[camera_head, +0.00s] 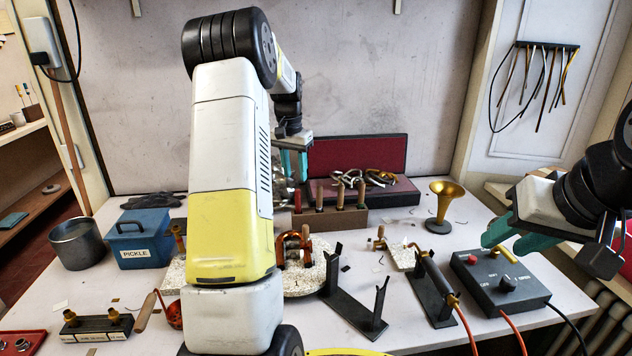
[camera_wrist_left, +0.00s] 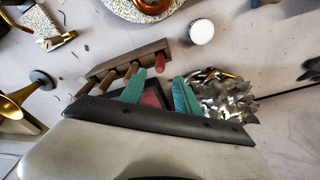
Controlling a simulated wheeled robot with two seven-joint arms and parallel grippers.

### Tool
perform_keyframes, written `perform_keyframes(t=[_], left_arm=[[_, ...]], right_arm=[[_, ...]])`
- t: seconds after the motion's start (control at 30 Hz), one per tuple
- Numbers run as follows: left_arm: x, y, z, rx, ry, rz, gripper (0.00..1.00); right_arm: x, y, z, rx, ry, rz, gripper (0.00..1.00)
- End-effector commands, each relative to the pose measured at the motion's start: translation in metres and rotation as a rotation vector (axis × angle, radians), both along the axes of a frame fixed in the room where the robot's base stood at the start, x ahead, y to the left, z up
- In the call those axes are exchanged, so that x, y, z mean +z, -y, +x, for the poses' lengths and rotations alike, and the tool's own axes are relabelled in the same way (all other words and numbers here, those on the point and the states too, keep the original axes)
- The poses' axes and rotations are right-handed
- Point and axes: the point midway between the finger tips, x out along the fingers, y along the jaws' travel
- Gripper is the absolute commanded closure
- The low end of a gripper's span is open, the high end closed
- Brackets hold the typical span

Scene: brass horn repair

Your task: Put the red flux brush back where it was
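The red-handled flux brush (camera_head: 297,201) stands in the left end of a wooden rack (camera_head: 335,221), beside several brown-handled tools. In the left wrist view the red handle (camera_wrist_left: 160,62) shows at the right end of the rack (camera_wrist_left: 118,68). My left gripper (camera_head: 293,158) hangs above and behind the rack, partly hidden by my own arm. In the left wrist view its teal fingers (camera_wrist_left: 159,92) are apart with nothing held between them; the red handle is beyond them, apparently not touched. My right gripper (camera_head: 508,243) is open and empty above the black control box.
A red-lined case (camera_head: 358,152) stands behind the rack. A silvery crumpled heap (camera_wrist_left: 222,98) and a white jar (camera_wrist_left: 201,31) are close by. A brass bell (camera_head: 443,205), the control box (camera_head: 500,285) and black stands (camera_head: 355,305) lie right; a blue pickle box (camera_head: 146,240) is left.

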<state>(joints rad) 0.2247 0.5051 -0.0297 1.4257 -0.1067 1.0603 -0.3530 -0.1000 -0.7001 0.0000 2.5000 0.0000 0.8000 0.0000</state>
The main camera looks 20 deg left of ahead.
Motion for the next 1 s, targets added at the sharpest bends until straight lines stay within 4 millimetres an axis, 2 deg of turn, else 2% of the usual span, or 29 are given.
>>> perform_keyframes(t=[0.13, 0.27, 0.4, 0.53, 0.67, 0.77, 0.9, 1.0], left_arm=[[0.023, 0.012, -0.011, 0.002, 0.024, -0.004, 0.62], [0.059, 0.038, -0.041, 0.009, 0.076, -0.016, 0.62], [0.097, 0.073, -0.089, 0.022, 0.145, -0.041, 0.62], [0.121, 0.103, -0.139, 0.032, 0.207, -0.068, 0.62], [0.133, 0.129, -0.192, 0.043, 0.269, -0.101, 0.62], [0.133, 0.147, -0.232, 0.049, 0.312, -0.128, 0.62], [0.125, 0.165, -0.281, 0.06, 0.365, -0.166, 0.62], [0.116, 0.174, -0.306, 0.065, 0.391, -0.187, 0.62]], right_arm=[[0.0, 0.0, 0.0, 0.0, 0.0, 0.0, 0.64], [0.0, 0.0, 0.0, 0.0, 0.0, 0.0, 0.64], [0.0, 0.0, 0.0, 0.0, 0.0, 0.0, 0.64], [0.0, 0.0, 0.0, 0.0, 0.0, 0.0, 0.64], [0.0, 0.0, 0.0, 0.0, 0.0, 0.0, 0.64], [0.0, 0.0, 0.0, 0.0, 0.0, 0.0, 0.64], [0.0, 0.0, 0.0, 0.0, 0.0, 0.0, 0.64], [0.0, 0.0, 0.0, 0.0, 0.0, 0.0, 0.64]])
